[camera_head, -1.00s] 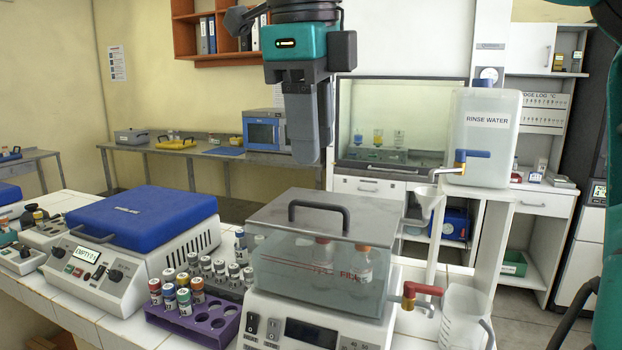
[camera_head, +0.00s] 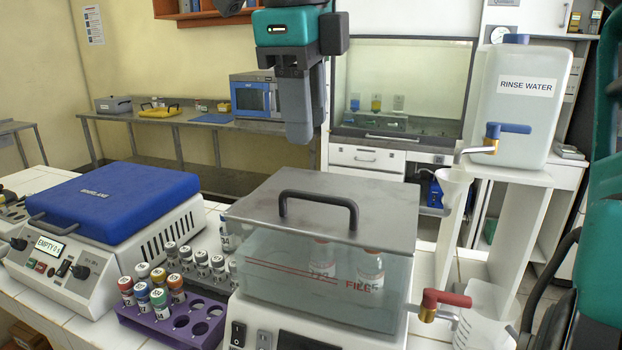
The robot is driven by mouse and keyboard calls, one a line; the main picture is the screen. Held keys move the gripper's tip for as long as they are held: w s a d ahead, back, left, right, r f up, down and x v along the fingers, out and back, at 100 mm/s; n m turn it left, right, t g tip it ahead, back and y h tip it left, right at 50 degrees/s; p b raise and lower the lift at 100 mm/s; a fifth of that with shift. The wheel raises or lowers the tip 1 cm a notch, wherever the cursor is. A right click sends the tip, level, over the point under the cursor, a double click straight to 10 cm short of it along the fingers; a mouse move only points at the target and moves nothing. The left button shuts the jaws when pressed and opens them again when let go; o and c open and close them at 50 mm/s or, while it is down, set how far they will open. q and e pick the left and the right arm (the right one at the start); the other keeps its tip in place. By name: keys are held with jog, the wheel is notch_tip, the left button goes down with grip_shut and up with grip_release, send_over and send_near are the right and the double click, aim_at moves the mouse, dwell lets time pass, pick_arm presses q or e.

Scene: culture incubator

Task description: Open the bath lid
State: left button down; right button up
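The bath (camera_head: 325,285) stands at the front centre of the counter, a clear tank on a white base with bottles inside. Its grey lid (camera_head: 385,219) lies flat on top and is closed, with a dark arched handle (camera_head: 318,195) standing up from it.
A blue-lidded device (camera_head: 115,200) stands at left. A purple rack (camera_head: 170,333) with several capped vials is beside the bath. A red-handled tap (camera_head: 445,299), a beaker (camera_head: 482,325) and the rinse water tank (camera_head: 520,110) are at right. The air above the lid is clear.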

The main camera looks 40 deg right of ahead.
aim_at(312, 194)
jog(key=f, duration=0.3)
jog(key=d+f, duration=0.1)
jog(key=f, duration=0.2)
jog(key=w+f, duration=0.1)
jog(key=f, duration=0.2)
jog(key=shift+d+f, duration=0.1)
jog(key=shift+d, duration=0.25)
jog(key=shift+c, duration=0.3)
grip_shut()
